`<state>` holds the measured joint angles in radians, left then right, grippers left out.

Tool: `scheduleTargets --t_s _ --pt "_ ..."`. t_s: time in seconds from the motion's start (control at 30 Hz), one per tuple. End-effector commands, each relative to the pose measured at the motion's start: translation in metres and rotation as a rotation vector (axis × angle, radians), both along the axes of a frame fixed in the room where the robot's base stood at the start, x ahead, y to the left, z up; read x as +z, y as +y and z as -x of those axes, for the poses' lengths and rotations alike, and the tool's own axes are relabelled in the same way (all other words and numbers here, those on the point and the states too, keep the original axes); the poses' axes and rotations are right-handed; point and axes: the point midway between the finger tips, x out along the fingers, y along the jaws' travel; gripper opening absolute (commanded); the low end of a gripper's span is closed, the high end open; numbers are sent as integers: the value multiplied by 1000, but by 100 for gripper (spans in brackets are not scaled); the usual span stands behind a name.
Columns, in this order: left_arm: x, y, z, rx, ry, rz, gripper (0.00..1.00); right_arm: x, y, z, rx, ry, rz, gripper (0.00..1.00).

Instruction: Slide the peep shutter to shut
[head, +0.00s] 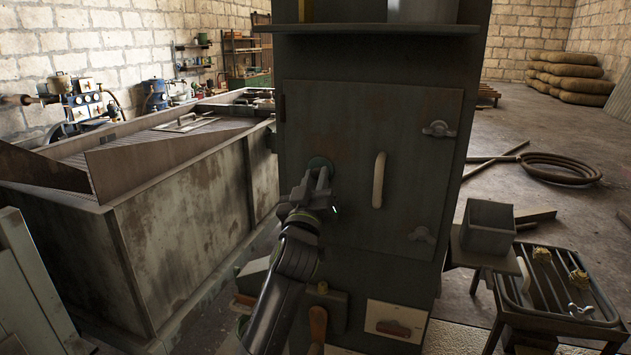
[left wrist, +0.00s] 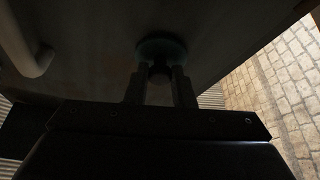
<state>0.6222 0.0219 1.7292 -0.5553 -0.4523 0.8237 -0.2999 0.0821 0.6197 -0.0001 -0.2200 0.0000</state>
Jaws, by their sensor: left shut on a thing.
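The peep shutter (head: 317,162) is a small round greenish piece on the left part of the dark metal door (head: 365,120). My left gripper (head: 318,178) reaches up to it from below and covers its lower part. In the left wrist view, the shutter (left wrist: 162,46) is a dim teal disc, with a dark knob in front of it between the two fingertips (left wrist: 160,74). The left gripper is shut on this knob. The picture is too dark to show whether the peep hole behind is covered. My right gripper is in neither view.
A pale upright handle (head: 378,180) stands out from the door, right of the shutter. Two latches (head: 438,130) are near its right edge. A long rusty trough (head: 190,230) is on the left. A metal box (head: 488,227) and a slatted stand (head: 555,285) are on the right.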

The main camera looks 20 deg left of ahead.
Motion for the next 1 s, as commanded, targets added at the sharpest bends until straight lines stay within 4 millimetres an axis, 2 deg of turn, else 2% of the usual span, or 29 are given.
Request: scheduleTargets --t_s 0.07,0.4,0.43,0.57,1.0 --pt "-8 0 0 0 0 0 0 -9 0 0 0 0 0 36" --pt "-10 0 -1 1 8 1 0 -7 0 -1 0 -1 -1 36" --pt "-10 0 -1 1 8 1 26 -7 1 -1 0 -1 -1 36" --pt "-9 0 0 1 6 1 43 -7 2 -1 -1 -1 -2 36" --pt "-10 0 0 -2 2 0 44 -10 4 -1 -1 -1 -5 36"
